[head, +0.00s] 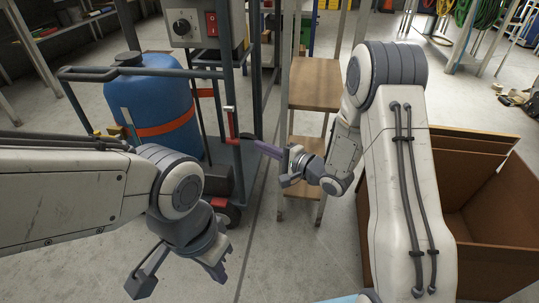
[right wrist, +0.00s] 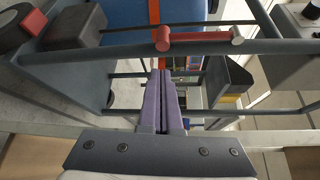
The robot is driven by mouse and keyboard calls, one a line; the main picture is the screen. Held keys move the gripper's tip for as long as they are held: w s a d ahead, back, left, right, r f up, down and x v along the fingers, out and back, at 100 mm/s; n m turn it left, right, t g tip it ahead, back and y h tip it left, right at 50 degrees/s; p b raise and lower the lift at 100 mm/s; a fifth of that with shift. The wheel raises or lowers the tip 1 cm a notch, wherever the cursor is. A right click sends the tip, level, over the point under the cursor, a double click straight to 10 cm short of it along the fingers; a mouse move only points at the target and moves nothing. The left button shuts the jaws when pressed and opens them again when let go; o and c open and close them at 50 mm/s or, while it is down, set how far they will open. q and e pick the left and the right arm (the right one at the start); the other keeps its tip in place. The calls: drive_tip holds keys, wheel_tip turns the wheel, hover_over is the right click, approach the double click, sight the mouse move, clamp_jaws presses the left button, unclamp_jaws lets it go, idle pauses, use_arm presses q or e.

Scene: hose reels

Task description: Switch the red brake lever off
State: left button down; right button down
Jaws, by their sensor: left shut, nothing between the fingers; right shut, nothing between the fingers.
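The red brake lever (head: 231,125) is on the dark cart frame, standing roughly upright with a pale tip at its top. In the right wrist view the lever (right wrist: 198,37) lies across the picture, its pale end to the right. My right gripper (head: 258,145) is shut and empty, its purple fingers pointing at the frame just right of the lever. In the right wrist view its fingertips (right wrist: 162,73) are just below the lever's red end; I cannot tell whether they touch. My left gripper (head: 216,268) is shut and empty, low in front of the cart, away from the lever.
The cart carries a blue barrel (head: 160,100) with an orange strap and a grey control box (head: 193,24) with a red switch. A wooden shelf stand (head: 315,85) is behind my right arm. An open cardboard box (head: 490,240) is at right. Floor between is clear.

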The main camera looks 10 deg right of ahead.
sight(231, 126)
drive_tip(key=b+x, duration=0.2)
drive_tip(key=x, duration=0.3)
drive_tip(key=shift+w+a+r, duration=0.1)
